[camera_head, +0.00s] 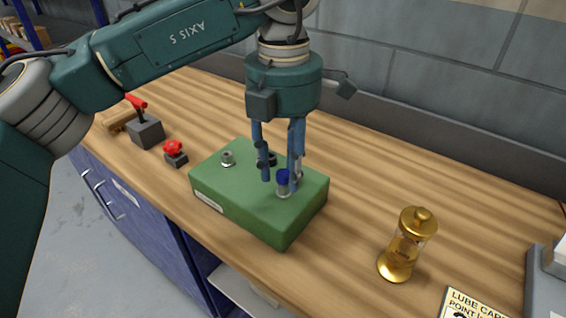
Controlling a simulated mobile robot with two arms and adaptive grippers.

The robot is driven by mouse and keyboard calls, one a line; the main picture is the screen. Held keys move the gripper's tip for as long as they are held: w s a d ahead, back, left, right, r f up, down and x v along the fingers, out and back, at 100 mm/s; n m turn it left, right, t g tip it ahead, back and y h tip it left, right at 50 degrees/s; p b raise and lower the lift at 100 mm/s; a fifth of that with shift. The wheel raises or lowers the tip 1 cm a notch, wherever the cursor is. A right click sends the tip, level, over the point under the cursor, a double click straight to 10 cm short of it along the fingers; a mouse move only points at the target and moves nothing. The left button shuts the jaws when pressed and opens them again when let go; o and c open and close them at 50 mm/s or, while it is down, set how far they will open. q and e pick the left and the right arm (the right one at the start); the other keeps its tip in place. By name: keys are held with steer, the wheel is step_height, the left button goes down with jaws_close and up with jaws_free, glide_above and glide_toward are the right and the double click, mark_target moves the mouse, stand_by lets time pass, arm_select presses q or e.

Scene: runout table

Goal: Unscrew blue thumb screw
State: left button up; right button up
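The blue thumb screw (283,177) stands upright on the top of a green block (235,197), toward its right side. Its head is blue and its lower part is grey metal. My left gripper (279,180) points down over the block, with its blue fingers spread apart. In the picture the screw head shows between the two fingertips, closer to the right one. I see a gap to the left finger; whether the right finger touches the screw I cannot tell. My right gripper is out of view.
A grey metal fitting (228,158) and a dark knob (270,159) are also on the block. Left stand a red button (174,150) and a red-handled lever box (146,130). A brass oiler (406,246) and a label card (475,305) are at right. The wall is behind.

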arm_select(q)
steer(key=m+p, duration=0.1)
steer(key=m, duration=0.2)
steer(key=shift+r, duration=0.15)
steer(key=m, duration=0.2)
steer(key=shift+m, duration=0.3)
steer(key=m+p, duration=0.1)
steer(key=m, duration=0.3)
steer(key=shift+m+p, duration=0.3)
steer(key=m, duration=0.2)
steer(key=shift+m, duration=0.3)
steer(key=m+p, duration=0.1)
steer(key=m, duration=0.9)
steer(key=shift+p, duration=0.3)
steer(key=m, duration=0.5)
steer(key=shift+m, duration=0.4)
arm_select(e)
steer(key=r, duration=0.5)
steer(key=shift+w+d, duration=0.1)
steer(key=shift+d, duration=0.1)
